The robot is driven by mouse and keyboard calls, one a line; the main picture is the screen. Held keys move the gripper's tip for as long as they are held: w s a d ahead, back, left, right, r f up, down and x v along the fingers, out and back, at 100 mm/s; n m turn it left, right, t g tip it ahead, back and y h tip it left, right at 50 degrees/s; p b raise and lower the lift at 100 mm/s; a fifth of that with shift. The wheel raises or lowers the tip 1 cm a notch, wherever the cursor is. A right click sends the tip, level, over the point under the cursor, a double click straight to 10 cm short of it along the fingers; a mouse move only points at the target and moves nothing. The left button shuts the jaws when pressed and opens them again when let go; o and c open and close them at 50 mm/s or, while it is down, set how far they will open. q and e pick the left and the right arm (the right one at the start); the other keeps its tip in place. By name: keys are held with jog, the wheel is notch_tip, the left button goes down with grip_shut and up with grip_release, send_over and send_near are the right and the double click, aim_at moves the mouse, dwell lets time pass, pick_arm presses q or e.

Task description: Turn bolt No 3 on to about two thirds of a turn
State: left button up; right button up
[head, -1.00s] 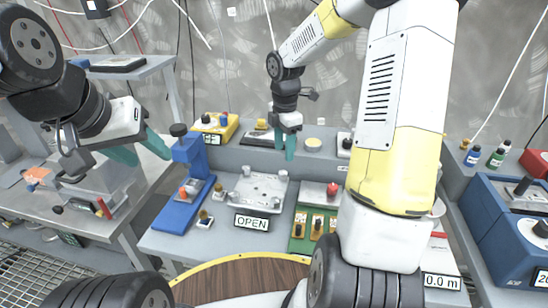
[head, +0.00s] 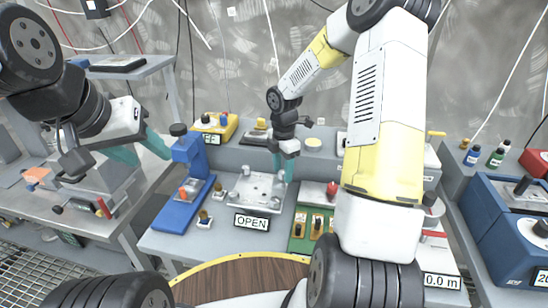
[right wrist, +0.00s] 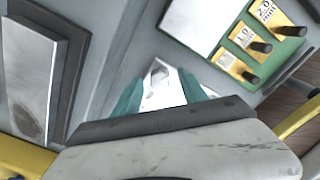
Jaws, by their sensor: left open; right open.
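A light metal plate (head: 257,186) with upright bolts near its corners lies on the grey bench. No bolt numbers are readable, so I cannot tell which is No 3. My right gripper (head: 284,172) points down at the plate's back right corner, its teal fingers partly hiding the bolt there. In the right wrist view, the open fingers (right wrist: 163,90) stand either side of a pale faceted piece (right wrist: 158,72), possibly the bolt head. Contact cannot be told. My left gripper (head: 140,148) is open and empty at the left, near the blue press.
The blue press (head: 182,207) stands left of the plate. An OPEN sign (head: 252,222) is in front. A green block with yellow-tagged levers (head: 299,228) is at the right; it also shows in the right wrist view (right wrist: 207,22). A raised ledge (head: 255,148) runs behind.

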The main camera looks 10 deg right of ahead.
grip_shut()
jog(key=shift+m, duration=0.3)
jog(key=m, duration=1.1)
jog(key=shift+w+r+m, duration=0.1)
jog(key=shift+m, duration=0.2)
jog(key=m, duration=1)
jog(key=shift+m, duration=0.4)
